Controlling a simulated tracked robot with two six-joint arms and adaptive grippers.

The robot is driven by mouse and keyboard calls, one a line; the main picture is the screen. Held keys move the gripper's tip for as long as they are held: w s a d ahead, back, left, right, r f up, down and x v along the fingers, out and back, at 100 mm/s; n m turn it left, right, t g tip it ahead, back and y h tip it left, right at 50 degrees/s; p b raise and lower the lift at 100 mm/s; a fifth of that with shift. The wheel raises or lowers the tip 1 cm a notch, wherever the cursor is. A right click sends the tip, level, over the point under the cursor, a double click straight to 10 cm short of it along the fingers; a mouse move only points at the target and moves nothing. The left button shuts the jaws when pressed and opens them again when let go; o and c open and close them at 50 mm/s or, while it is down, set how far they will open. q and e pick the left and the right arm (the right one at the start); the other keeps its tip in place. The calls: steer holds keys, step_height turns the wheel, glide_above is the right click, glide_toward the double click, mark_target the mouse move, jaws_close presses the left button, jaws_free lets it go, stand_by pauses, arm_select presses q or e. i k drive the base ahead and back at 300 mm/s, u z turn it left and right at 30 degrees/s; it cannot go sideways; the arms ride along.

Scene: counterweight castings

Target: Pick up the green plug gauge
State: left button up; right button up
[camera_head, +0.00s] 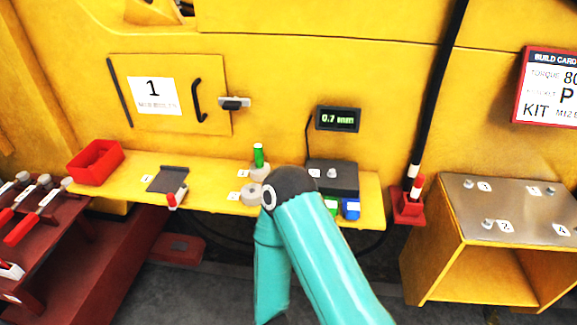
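The green plug gauge (258,156) stands upright on the yellow shelf (215,180), toward its back edge. It has a green body and a pale top, and its lower end sits at a round grey holder (260,171). A second round grey piece (251,194) sits in front of it, partly hidden by my teal arm. The bent elbow of that arm covers the shelf just right and in front of the gauge, without visibly covering the green part. Neither of my grippers shows in the head view.
A red bin (95,161), a dark plate (168,179) and a red-handled tool (176,197) are left on the shelf. A dark gauge box (333,177) and a blue block (351,209) are right. A yellow panel rises behind; a metal-topped stand (515,209) is far right.

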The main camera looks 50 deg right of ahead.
mark_target(258, 154)
steer(key=k, duration=0.95)
steer(key=z, duration=0.7)
steer(key=i, duration=1)
